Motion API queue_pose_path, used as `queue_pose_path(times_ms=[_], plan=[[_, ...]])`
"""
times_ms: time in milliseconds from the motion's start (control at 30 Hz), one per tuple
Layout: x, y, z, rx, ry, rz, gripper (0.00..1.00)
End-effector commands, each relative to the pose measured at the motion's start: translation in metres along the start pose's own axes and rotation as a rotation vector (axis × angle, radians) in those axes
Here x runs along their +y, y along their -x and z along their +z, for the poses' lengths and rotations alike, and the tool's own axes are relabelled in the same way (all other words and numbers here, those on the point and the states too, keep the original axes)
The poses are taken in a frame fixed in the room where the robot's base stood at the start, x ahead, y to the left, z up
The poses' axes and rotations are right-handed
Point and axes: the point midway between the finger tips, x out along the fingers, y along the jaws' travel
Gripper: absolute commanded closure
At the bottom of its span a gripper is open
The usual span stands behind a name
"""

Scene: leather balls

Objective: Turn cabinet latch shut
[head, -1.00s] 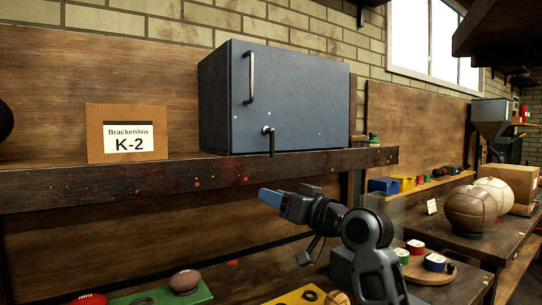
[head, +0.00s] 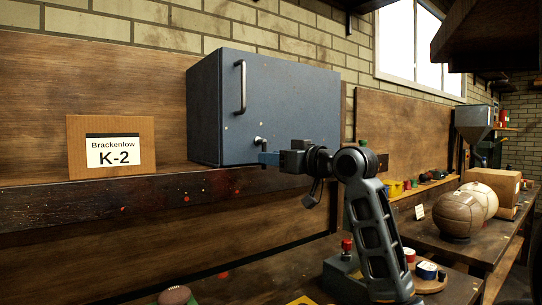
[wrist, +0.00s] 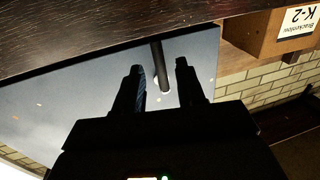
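The blue-grey cabinet (head: 300,105) stands on the wooden shelf in the head view, its door flush with its front. Its dark latch (head: 260,141) is low on the door; my gripper hides the lever's lower part here. My gripper (head: 268,158) is at the latch, pointing at the door. In the wrist view the picture is turned over, and the latch lever (wrist: 160,62) stands between the two fingers of my gripper (wrist: 158,70). The fingers are apart, with a gap visible on each side of the lever.
The shelf edge (head: 130,207) runs just under the cabinet. A bar handle (head: 240,88) is higher on the door. Leather balls (head: 458,215) sit on the bench at right.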

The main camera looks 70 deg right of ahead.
Motion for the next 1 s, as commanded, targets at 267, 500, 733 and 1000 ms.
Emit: queue_pose_path(times_ms=[267,500,733,1000], plan=[[-0.0001,-0.0123,0.0004,0.0,0.0,0.001,0.61],[-0.0002,-0.0122,0.0005,0.0,0.0,0.001,0.69],[-0.0002,-0.0121,0.0005,0.0,0.0,0.001,0.91],[-0.0003,-0.012,0.0005,0.0,0.0,0.0,1.0]])
